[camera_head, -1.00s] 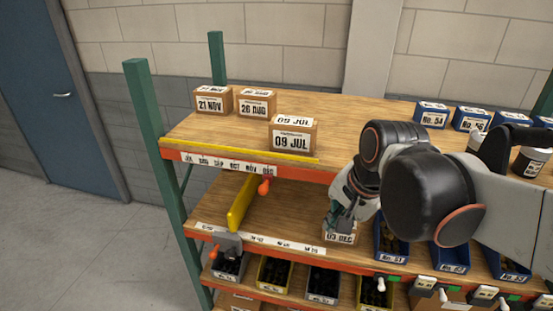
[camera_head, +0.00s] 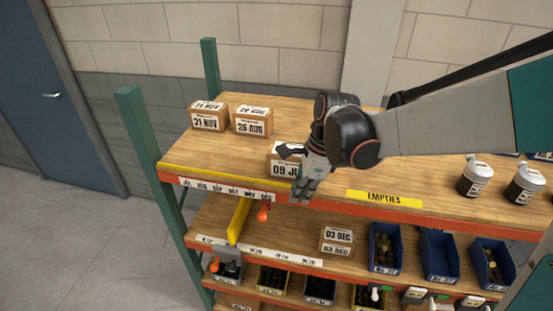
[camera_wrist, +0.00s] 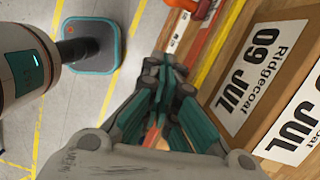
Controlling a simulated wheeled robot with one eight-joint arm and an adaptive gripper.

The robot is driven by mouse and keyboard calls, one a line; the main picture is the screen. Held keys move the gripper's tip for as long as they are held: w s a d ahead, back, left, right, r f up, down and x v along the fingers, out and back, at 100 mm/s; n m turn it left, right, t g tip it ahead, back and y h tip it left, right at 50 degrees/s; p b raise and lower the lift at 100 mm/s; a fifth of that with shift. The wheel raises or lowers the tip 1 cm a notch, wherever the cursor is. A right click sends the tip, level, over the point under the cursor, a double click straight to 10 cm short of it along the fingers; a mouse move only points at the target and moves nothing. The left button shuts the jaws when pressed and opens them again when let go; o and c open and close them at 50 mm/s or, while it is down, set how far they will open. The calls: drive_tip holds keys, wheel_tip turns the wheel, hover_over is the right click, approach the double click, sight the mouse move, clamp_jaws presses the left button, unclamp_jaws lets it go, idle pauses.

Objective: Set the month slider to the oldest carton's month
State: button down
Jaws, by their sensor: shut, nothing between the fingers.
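The month strip (camera_head: 225,190) runs along the top shelf's front edge, from JUL at left to DEC at right. An orange knob (camera_head: 263,213) hangs below its DEC end. Cartons marked 21 NOV (camera_head: 208,120) and 26 AUG (camera_head: 251,126) stand at the back left of the top shelf. The 09 JUL carton (camera_head: 281,168) stands nearer the front, partly hidden by my gripper (camera_head: 298,194); its label fills the right of the wrist view (camera_wrist: 252,65). A 03 DEC carton (camera_head: 336,243) sits on the shelf below. My gripper (camera_wrist: 168,75) is shut and empty, at the front edge right of the knob.
Blue bins (camera_head: 438,256) stand right of the 03 DEC carton. Two dark-and-white jars (camera_head: 474,179) stand on the top shelf at right. An EMPTIES label (camera_head: 384,199) marks the front edge.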

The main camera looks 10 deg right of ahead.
drive_tip(key=a+f, duration=0.5)
drive_tip(key=f, duration=0.2)
drive_tip(key=shift+w+a, duration=0.15)
drive_tip(key=shift+w, duration=0.3)
drive_tip(key=w+a+b, duration=0.2)
drive_tip(key=w+a, duration=0.2)
drive_tip(key=a, duration=0.8)
drive_tip(key=w+a+b, duration=0.2)
drive_tip(key=w+a, duration=0.2)
drive_tip(key=a, duration=0.8)
drive_tip(key=shift+w+b, duration=0.3)
drive_tip(key=shift+w, duration=0.05)
drive_tip(key=shift+a, duration=0.1)
